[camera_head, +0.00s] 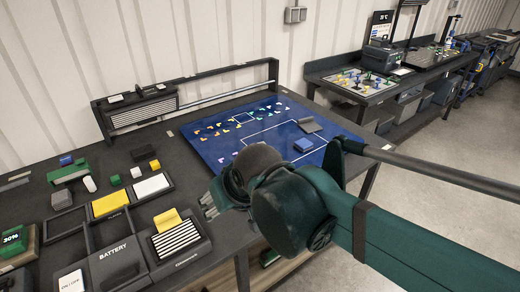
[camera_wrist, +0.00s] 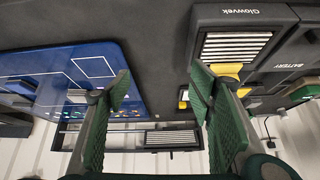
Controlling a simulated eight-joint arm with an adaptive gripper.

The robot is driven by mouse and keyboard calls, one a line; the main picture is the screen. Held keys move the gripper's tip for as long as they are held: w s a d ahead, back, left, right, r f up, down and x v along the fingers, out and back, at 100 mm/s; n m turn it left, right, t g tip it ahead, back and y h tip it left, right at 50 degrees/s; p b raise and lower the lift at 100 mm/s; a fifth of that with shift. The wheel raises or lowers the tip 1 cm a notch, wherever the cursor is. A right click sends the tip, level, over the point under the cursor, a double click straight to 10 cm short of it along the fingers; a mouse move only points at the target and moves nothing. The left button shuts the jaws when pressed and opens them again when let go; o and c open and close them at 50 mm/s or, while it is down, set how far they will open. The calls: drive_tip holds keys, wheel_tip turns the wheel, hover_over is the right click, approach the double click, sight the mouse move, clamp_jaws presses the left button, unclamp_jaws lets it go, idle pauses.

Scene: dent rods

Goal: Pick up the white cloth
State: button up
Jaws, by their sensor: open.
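A flat white piece, which looks like the white cloth (camera_head: 151,186), lies in a black-framed tray left of centre in the head view. A yellow piece (camera_head: 110,202) lies in the tray just left of it. My gripper (camera_head: 209,204) is to the right of the cloth in the head view, apart from it and above the table's front part. In the wrist view my gripper (camera_wrist: 160,88) shows two green fingers spread wide with nothing between them. I cannot make out the white cloth in the wrist view; the right finger covers part of that area.
A black device with a striped grille (camera_head: 176,239) and a yellow piece on top stands in front of the cloth. A battery box (camera_head: 118,262) is left of it. A blue mat (camera_head: 215,150) lies behind my gripper. A low rack (camera_head: 140,111) lines the back edge.

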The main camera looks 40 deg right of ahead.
drive_tip(key=w+d+r+m+g+p, duration=0.2)
drive_tip(key=w+d+r+m+p, duration=0.1)
drive_tip(key=w+d+m+p, duration=0.4)
drive_tip(key=w+d+r+m+g+p, duration=0.1)
drive_tip(key=w+d+r+m+p, duration=0.15)
drive_tip(key=w+d, duration=0.55)
drive_tip(key=w+d+f+m+g+p, duration=0.1)
drive_tip(key=w+d+f+m+p, duration=0.1)
drive_tip(key=d, duration=0.3)
drive_tip(key=w+d+f+m+g+p, duration=0.1)
drive_tip(key=w+d+f+m+p, duration=0.2)
drive_tip(key=w+d, duration=0.2)
drive_tip(key=w+d+f+m+g+p, duration=0.1)
drive_tip(key=w+d+f+m+p, duration=0.1)
drive_tip(key=w+d+m+p, duration=0.1)
drive_tip(key=shift+w+d+f+m+g+p, duration=0.2)
drive_tip(key=shift+w+d+m+g+p, duration=0.1)
drive_tip(key=shift+w+d, duration=0.55)
drive_tip(key=shift+d+f+m, duration=0.25)
drive_tip(key=shift+d+f, duration=0.35)
drive_tip(key=shift+d, duration=0.1)
drive_tip(key=shift+f, duration=1.3)
